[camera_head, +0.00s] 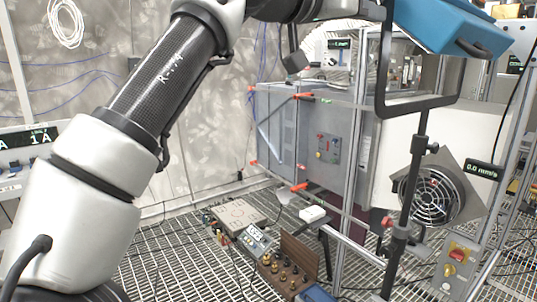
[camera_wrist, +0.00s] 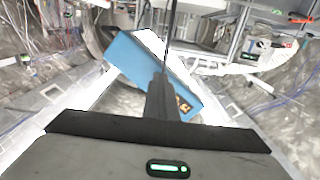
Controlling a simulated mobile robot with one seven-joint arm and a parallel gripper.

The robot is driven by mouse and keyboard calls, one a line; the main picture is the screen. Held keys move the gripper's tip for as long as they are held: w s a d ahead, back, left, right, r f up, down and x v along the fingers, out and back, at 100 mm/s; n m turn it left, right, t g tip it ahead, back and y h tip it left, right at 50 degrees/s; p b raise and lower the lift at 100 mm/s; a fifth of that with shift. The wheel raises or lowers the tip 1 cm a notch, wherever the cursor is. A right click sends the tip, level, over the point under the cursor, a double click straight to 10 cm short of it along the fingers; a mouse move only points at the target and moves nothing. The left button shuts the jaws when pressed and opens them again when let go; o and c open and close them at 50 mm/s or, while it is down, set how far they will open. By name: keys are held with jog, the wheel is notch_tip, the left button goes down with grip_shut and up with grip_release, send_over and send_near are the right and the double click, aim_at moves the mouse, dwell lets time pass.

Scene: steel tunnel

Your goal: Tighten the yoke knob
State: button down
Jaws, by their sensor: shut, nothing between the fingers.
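A blue lamp housing (camera_head: 458,26) sits at the upper right of the head view, in a black U-shaped yoke (camera_head: 420,105) on a dark stand. The wrist view shows the blue housing (camera_wrist: 140,62) behind my fingers. My gripper (camera_head: 374,10) is at the top of the head view, close to the yoke's left upright; I cannot tell whether it touches. In the wrist view my gripper (camera_wrist: 165,82) has its dark fingers together and empty, pointing toward the housing. I cannot make out the yoke knob; it may be hidden by my fingers or cut off above the picture.
A fan (camera_head: 430,195) is behind the stand. A metal frame post (camera_head: 356,130) and grey cabinet stand left of it. A wooden block with several knobs (camera_head: 287,268) and small instruments lie on the grating floor. A control box (camera_head: 456,270) is at lower right.

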jog(key=b+v, duration=0.1)
jog(key=v, duration=0.5)
jog(key=shift+f, duration=0.35)
dwell(0.3)
jog(key=shift+w, duration=0.15)
